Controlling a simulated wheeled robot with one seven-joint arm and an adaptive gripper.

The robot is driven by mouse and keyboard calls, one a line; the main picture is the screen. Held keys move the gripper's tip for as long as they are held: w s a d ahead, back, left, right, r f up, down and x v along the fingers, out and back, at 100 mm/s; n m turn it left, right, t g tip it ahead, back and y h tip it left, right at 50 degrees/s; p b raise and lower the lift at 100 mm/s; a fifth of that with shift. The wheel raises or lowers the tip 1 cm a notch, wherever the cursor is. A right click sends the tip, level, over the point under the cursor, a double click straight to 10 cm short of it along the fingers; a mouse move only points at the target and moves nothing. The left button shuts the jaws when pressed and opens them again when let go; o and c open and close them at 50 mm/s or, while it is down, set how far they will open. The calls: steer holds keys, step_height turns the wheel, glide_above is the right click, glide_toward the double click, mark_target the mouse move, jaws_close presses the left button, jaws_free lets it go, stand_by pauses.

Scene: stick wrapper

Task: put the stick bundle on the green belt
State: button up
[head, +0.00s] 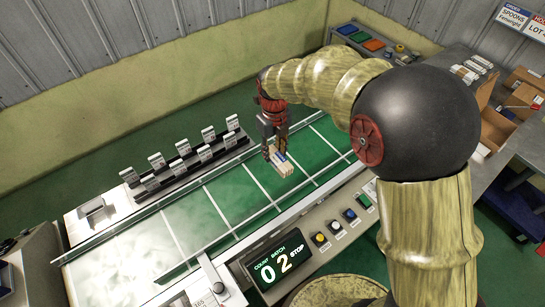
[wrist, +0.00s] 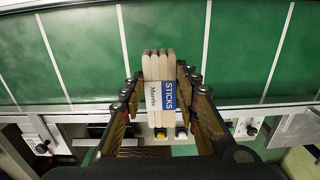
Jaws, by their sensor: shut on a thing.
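The stick bundle (head: 284,167) is a pack of pale wooden sticks with a blue and white label band. My gripper (head: 277,151) points down and is shut on it. In the wrist view the bundle (wrist: 158,68) sits between the two fingers of my gripper (wrist: 160,98), its label reading "STICKS". The green belt (head: 236,196) is divided by white cross lines. The bundle shows over the belt in the head view, and its far end overlaps the belt (wrist: 165,30) in the wrist view. I cannot tell whether it touches the belt.
A rack (head: 185,165) of several small upright tags lines the belt's far side. A shelf with cardboard boxes (head: 495,128) stands at right. Most of the belt is clear.

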mark_target(274, 151)
steer(key=w+f, duration=0.1)
steer(key=f, duration=0.1)
steer(key=w+f, duration=0.2)
steer(key=shift+w+d+f, duration=0.2)
steer(key=shift+f, duration=0.05)
steer(key=shift+w+f+b, duration=0.15)
steer(key=shift+f+b, duration=0.1)
steer(key=shift+f, duration=0.7)
steer(key=shift+w+f+b, duration=0.15)
steer(key=shift+f+b, duration=0.05)
steer(key=shift+f, duration=0.7)
steer(key=shift+f, duration=0.15)
steer(key=o, duration=1.2)
steer(key=shift+o, duration=0.4)
